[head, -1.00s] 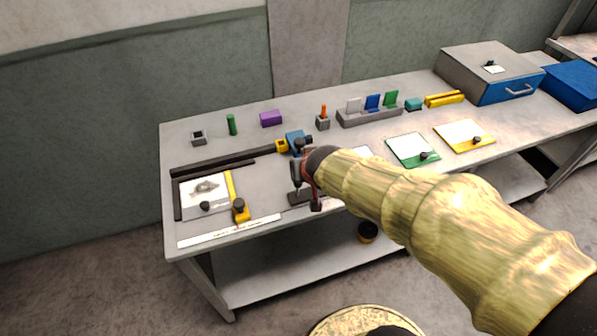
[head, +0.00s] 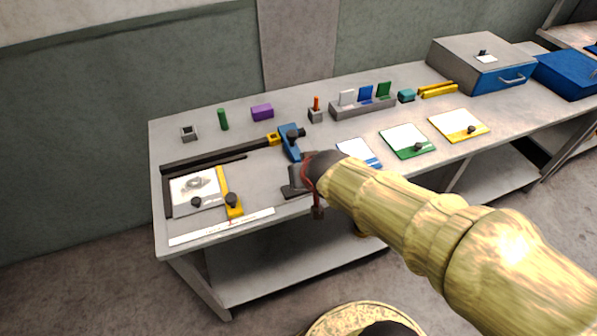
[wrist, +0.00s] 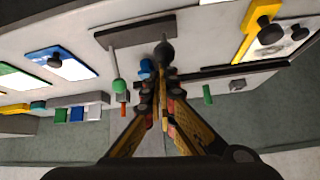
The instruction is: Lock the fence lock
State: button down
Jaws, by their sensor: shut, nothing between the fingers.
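A blue lever-like part (head: 290,148) with a black knob (head: 293,135) sits beside a yellow block (head: 273,139) at the right end of the long black rail (head: 215,159). It appears to be the fence lock; its locked state cannot be told. My gripper (head: 303,178) is just in front of it, toward the table's front edge, partly hidden by my arm. In the wrist view my gripper (wrist: 160,92) has its fingers together and empty, with a black knob (wrist: 163,55) and a blue part (wrist: 147,68) just beyond the tips. Contact cannot be told.
A yellow bar (head: 223,183) with a black-knobbed block (head: 233,204) lies by a picture card (head: 195,186) at left. A green peg (head: 223,120), purple block (head: 262,112) and orange-tipped holder (head: 315,114) stand behind. Colored cards (head: 404,138) lie at right.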

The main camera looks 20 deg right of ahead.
jog(key=shift+s+f, duration=0.1)
jog(key=shift+f, duration=0.1)
jog(key=w+r+p, duration=0.2)
jog(key=w+r, duration=0.1)
jog(key=s+r+p, duration=0.2)
jog(key=s+r, duration=0.2)
jog(key=s, duration=0.4)
jog(key=shift+s+r, duration=0.35)
jog(key=shift+s, duration=0.05)
dwell(0.3)
